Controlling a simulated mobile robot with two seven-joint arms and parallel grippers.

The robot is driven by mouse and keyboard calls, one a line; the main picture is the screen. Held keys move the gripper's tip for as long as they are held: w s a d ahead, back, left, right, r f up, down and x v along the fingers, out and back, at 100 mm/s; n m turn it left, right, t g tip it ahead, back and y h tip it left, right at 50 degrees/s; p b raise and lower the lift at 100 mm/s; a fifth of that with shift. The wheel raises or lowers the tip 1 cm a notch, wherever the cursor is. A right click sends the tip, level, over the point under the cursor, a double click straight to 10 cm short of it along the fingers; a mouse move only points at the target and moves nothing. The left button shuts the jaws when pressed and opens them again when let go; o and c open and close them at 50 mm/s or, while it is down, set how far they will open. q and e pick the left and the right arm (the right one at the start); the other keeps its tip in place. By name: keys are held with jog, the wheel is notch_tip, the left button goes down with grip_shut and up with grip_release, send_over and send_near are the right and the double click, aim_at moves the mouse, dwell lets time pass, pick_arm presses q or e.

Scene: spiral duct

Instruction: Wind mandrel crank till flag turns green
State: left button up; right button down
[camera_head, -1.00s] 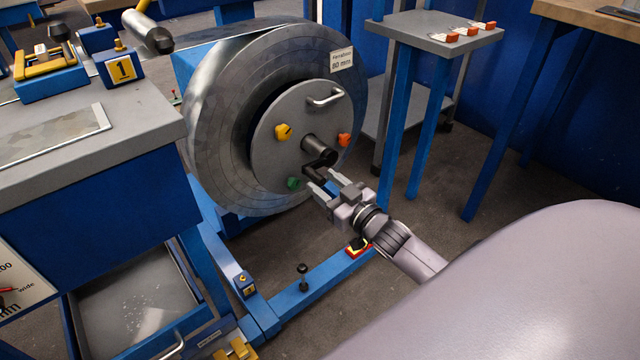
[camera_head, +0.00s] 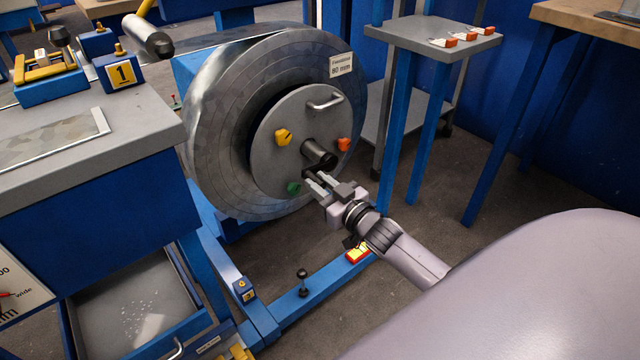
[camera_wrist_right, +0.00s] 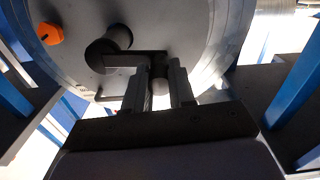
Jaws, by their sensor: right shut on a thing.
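The mandrel is a large grey metal drum (camera_head: 225,120) with a round front plate (camera_head: 285,160). A dark crank hub (camera_head: 318,155) sticks out of the plate's middle. In the right wrist view, a dark crank arm (camera_wrist_right: 137,59) runs from the hub to the crank handle (camera_wrist_right: 160,72). My right gripper (camera_head: 314,184) is shut on the handle, with one finger on each side. It also shows in the right wrist view (camera_wrist_right: 158,85). In the head view the gripper mostly hides the handle. I cannot pick out a flag. My left gripper is not in view.
Yellow (camera_head: 283,137), orange (camera_head: 344,144) and green (camera_head: 293,188) knobs and a grab handle (camera_head: 325,103) sit on the plate. A small grey-topped stand (camera_head: 420,35) is behind at right. A blue floor beam (camera_head: 310,290) with a red-yellow switch (camera_head: 357,253) lies below.

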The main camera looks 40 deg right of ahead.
jog(key=r+m+p, duration=0.2)
jog(key=p, duration=0.1)
jog(key=shift+d, duration=0.2)
jog(key=m+p, duration=0.1)
jog(key=r+m+p, duration=0.1)
jog(key=shift+d+r+m+p, duration=0.1)
jog(key=shift+d+m+p, duration=0.2)
jog(key=shift+p, duration=0.1)
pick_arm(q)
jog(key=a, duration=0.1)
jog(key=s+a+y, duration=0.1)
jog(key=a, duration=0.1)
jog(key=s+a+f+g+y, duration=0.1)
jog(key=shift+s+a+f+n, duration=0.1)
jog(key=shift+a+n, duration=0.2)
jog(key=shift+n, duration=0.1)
pick_arm(e)
jog(key=shift+d+m, duration=0.15)
jog(key=shift+m, duration=0.15)
jog(key=c, duration=1)
grip_release()
jog(key=shift+o, duration=0.2)
pick_arm(q)
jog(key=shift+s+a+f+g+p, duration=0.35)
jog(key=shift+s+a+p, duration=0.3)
jog(key=shift+p, duration=0.35)
pick_arm(e)
jog(key=s, duration=0.7)
jog(key=shift+d, duration=0.25)
